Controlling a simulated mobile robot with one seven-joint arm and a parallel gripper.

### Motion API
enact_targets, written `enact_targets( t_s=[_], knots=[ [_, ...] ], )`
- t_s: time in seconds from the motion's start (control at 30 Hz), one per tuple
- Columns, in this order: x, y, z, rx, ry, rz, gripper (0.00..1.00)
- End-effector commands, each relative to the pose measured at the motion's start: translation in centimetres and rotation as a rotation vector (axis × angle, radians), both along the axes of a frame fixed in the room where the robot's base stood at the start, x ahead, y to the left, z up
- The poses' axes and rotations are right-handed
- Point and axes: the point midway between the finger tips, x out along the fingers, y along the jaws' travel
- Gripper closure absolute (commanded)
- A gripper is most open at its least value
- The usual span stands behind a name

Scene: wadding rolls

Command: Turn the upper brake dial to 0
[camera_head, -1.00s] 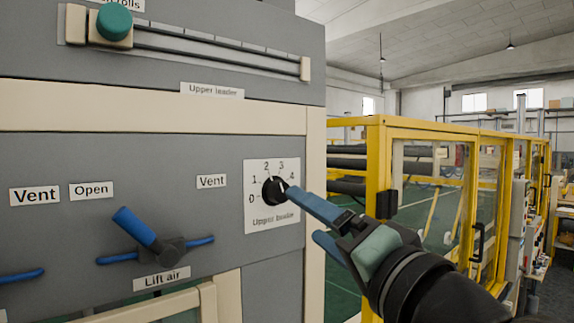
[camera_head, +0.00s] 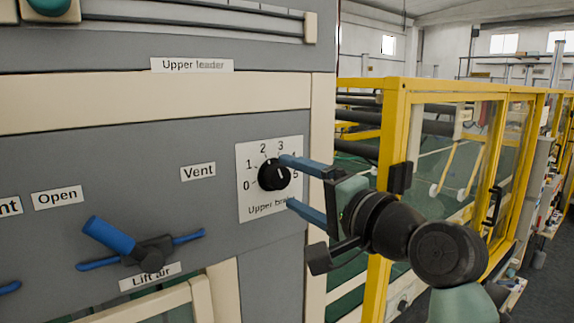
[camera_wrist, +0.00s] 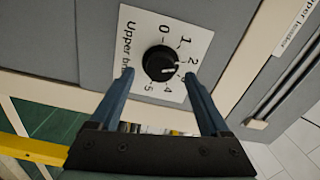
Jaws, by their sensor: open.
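The upper brake dial (camera_head: 273,174) is a round black knob on a white plate (camera_head: 246,163) numbered 0 to 5, with 0 at the lower left. It also shows in the wrist view (camera_wrist: 158,62). Its white mark seems to point between 3 and 4. My gripper (camera_head: 286,182) has two blue fingers, open and empty, reaching in from the right. In the wrist view my gripper (camera_wrist: 159,74) has one fingertip on each side of the knob, with gaps between. The upper finger covers part of the 4 in the head view. I cannot tell the remaining depth.
A blue lift air lever (camera_head: 110,236) sits at the lower left of the grey panel. A cream strip (camera_head: 110,98) runs above, and a green slider knob (camera_head: 48,5) is at the top left. A yellow-framed guard (camera_head: 396,130) stands behind my arm on the right.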

Motion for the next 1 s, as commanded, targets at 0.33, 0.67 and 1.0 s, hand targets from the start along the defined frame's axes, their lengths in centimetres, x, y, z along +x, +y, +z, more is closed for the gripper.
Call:
enact_targets(
  t_s=[0.33, 0.67, 1.0],
  knots=[
    [2.0, 1.5, 0.0, -0.001, -0.001, 0.0, 0.2],
    [2.0, 1.5, 0.0, 0.0, -0.001, 0.0, 0.43],
    [2.0, 1.4, 0.0, -0.001, -0.001, 0.0, 1.0]
  ],
)
